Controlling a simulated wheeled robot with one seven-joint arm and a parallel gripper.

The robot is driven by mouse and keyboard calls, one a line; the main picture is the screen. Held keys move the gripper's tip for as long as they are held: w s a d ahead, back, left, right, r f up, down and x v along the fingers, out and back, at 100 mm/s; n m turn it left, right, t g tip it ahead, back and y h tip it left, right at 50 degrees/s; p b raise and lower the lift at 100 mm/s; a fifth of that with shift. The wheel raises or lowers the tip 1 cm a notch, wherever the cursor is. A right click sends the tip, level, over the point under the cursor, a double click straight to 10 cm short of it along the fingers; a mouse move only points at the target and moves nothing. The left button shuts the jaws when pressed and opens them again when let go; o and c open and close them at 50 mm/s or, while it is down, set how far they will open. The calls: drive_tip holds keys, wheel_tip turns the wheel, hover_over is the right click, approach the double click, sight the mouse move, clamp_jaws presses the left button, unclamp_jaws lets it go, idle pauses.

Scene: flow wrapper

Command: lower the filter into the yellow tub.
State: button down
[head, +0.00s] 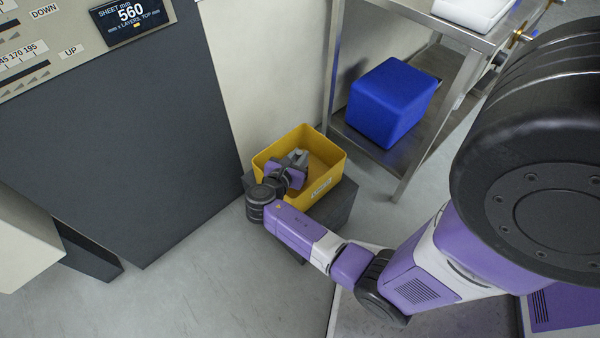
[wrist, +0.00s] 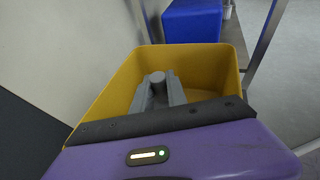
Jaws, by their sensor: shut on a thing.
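The yellow tub (head: 268,160) stands open-topped at the centre of the head view, with a pale label on its front wall. It also fills the middle of the wrist view (wrist: 215,60). My gripper (head: 298,158) points down at the left part of the tub's opening. In the wrist view my gripper (wrist: 159,92) is shut on a small grey round-ended piece, which I take to be the filter (wrist: 157,77). Most of the filter is hidden by the fingers and wrist. I cannot tell whether it touches the tub's floor. The visible tub floor looks bare.
The tub rests on a dark grey block (head: 340,205). A steel rack (head: 425,150) with a blue box (head: 390,100) on its lower shelf stands behind right. A machine with a dark panel (head: 120,130) and a pale side wall is close on the left. Floor in front is clear.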

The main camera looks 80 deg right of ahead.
drive_tip(key=shift+f, duration=0.1)
drive_tip(key=c, duration=1.3)
unclamp_jaws()
drive_tip(key=shift+o, duration=0.2)
drive_tip(key=shift+a, duration=0.1)
drive_tip(key=p+v, duration=0.2)
drive_tip(key=v, duration=0.5)
drive_tip(key=shift+a, duration=0.3)
drive_tip(key=shift+w, duration=0.1)
